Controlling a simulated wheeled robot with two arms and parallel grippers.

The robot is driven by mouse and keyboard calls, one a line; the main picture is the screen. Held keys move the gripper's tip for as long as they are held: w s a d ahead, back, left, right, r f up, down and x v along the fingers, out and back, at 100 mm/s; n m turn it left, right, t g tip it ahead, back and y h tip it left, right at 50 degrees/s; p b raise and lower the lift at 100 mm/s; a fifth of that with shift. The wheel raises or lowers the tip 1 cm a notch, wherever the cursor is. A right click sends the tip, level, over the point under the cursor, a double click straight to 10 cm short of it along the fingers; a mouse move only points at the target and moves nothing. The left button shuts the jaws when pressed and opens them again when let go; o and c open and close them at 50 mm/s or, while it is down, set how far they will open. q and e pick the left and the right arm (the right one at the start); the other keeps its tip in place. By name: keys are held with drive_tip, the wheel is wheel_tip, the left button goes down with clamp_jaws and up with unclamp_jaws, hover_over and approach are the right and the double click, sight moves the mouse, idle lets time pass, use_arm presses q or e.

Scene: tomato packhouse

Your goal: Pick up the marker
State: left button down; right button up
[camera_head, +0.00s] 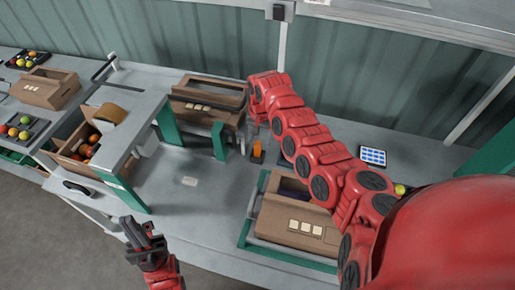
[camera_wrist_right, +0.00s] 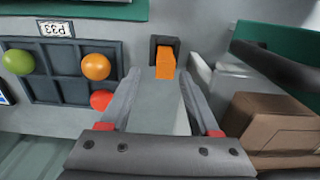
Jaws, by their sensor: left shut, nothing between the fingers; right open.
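The marker (camera_head: 257,149) looks like a small orange block in a dark holder on the grey bench in the head view. In the right wrist view, the orange marker (camera_wrist_right: 165,64) stands in its black holder (camera_wrist_right: 155,45), ahead of the fingers. My right gripper (camera_wrist_right: 160,84) is open and empty, its two grey fingers on either side of the line to the marker. In the head view the right arm reaches over the bench and bends down close to the marker. My left gripper (camera_head: 137,232) is shut and empty, low at the front left, far from the marker.
A dark tray (camera_wrist_right: 75,99) with several tomatoes lies left of the fingers in the wrist view. A brown box (camera_wrist_right: 268,122) and a green-edged frame (camera_wrist_right: 275,42) stand at right. In the head view, a box (camera_head: 297,238) sits in front and another box (camera_head: 205,105) behind left.

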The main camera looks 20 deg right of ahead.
sight(258, 149)
drive_tip(key=shift+f, duration=0.2)
drive_tip(key=shift+a+f+p, duration=0.15)
drive_tip(key=shift+f+p, duration=0.35)
drive_tip(key=shift+p, duration=0.1)
drive_tip(key=f, duration=0.3)
drive_tip(key=shift+s+a+f, duration=0.25)
drive_tip(key=shift+a, duration=0.15)
drive_tip(key=shift+w+d+f, duration=0.1)
drive_tip(key=shift+f, duration=0.3)
clamp_jaws()
